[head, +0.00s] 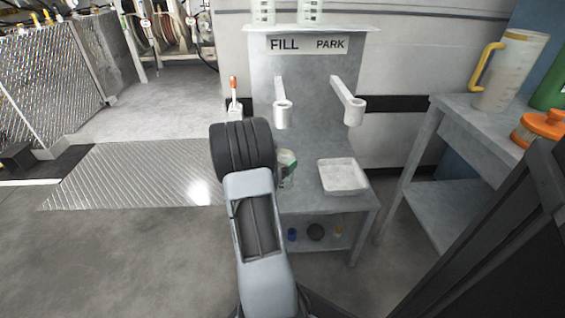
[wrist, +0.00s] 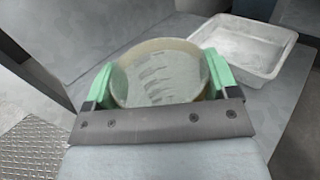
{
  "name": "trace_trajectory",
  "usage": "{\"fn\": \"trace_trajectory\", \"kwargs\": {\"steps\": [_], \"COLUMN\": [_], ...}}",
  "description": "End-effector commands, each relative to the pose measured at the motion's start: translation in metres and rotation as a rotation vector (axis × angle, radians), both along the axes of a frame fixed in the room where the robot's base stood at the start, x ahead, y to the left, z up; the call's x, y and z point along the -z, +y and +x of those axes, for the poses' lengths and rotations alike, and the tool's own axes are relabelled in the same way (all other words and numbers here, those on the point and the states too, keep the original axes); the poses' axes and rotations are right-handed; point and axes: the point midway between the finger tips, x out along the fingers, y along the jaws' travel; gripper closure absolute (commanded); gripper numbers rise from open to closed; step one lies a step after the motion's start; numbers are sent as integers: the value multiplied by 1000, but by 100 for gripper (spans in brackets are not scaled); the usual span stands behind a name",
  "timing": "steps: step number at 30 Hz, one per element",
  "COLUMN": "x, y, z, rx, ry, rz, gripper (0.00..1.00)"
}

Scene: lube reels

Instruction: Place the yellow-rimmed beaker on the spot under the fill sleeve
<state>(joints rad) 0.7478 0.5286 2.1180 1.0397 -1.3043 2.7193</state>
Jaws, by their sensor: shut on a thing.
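My gripper (wrist: 161,76) is shut on the beaker (wrist: 158,60), with one green finger on each side of it. The beaker is clear, with a pale yellowish rim and markings visible inside. In the head view the beaker (head: 287,178) shows only partly, to the right of my dark wrist. It is over the grey bench, lower in the picture than the fill sleeve (head: 283,114), a grey ring on an arm below the word FILL. I cannot tell whether its base touches the bench. The spot under the sleeve is not clearly visible.
A second sleeve (head: 354,113) hangs below the word PARK. A pale square tray (head: 343,178) sits on the bench's right, apart from the beaker. An orange-handled lever (head: 234,97) stands behind my wrist. A side table (head: 445,112) at right holds a yellow-handled jug (head: 510,72).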

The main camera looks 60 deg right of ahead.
Motion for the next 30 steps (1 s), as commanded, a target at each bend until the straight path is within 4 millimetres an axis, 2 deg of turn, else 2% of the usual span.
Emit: {"fn": "trace_trajectory", "kwargs": {"steps": [13, 14, 15, 19, 26, 30], "x": [3, 2, 1, 1, 1, -6], "y": [0, 0, 0, 0, 0, 0], "z": [0, 0, 0, 0, 0, 0], "rx": [1, 1, 1, 1, 1, 0], "ry": [-2, -2, -2, -1, -1, 0], "rz": [-2, -1, -1, -1, -1, 0], "gripper": [57, 17, 13, 1, 0, 0]}}
